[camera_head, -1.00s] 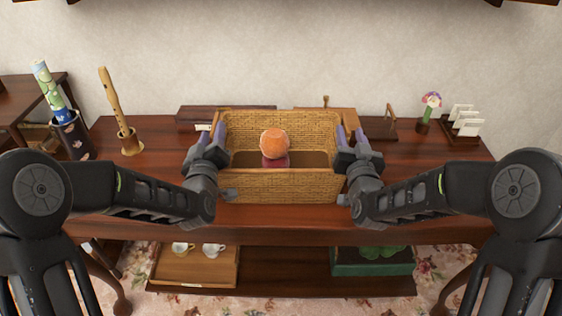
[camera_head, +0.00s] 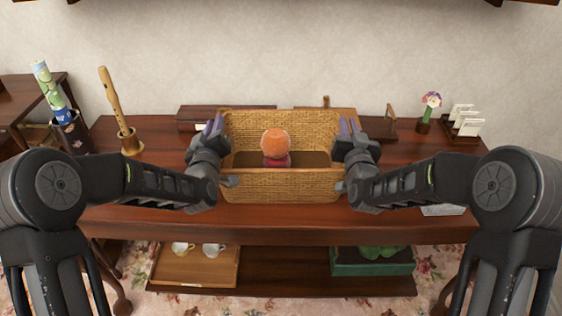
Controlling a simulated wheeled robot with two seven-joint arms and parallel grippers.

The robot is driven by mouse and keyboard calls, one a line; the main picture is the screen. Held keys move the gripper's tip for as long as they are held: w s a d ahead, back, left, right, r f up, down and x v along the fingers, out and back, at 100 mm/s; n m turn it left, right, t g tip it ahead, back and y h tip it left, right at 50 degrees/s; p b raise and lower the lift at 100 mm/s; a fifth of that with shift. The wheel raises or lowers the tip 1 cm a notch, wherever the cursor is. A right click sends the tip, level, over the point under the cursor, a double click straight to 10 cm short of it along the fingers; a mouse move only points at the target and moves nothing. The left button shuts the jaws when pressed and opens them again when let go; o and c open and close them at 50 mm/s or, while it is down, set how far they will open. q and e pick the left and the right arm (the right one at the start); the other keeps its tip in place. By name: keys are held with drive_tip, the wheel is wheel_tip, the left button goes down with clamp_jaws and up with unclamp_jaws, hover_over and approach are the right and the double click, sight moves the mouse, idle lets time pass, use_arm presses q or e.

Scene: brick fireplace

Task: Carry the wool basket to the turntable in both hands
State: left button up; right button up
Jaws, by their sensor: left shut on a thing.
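The wicker wool basket (camera_head: 281,187) stands on the wooden table in the middle of the head view. An orange wool ball (camera_head: 275,141) sits in it above a dark pink one (camera_head: 276,162). My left gripper (camera_head: 213,127) is shut on the basket's left end wall. My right gripper (camera_head: 349,127) is at the right end wall, its fingers close together; whether it grips the wall is unclear. I cannot make out a turntable.
A recorder on a stand (camera_head: 130,145) and a dark pot (camera_head: 72,135) are at left. A flower ornament (camera_head: 430,110) and a card rack (camera_head: 465,125) are at right. A pale flat thing (camera_head: 442,210) shows below my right arm. The lower shelf holds a cup tray (camera_head: 190,268).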

use_arm(q)
drive_tip(key=shift+d, duration=0.1)
clamp_jaws()
use_arm(e)
drive_tip(key=shift+a, duration=0.1)
clamp_jaws()
use_arm(q)
drive_tip(key=shift+d+r, duration=0.1)
use_arm(e)
drive_tip(key=shift+a, duration=0.25)
use_arm(q)
drive_tip(key=shift+r, duration=0.15)
use_arm(e)
drive_tip(key=shift+r, duration=0.2)
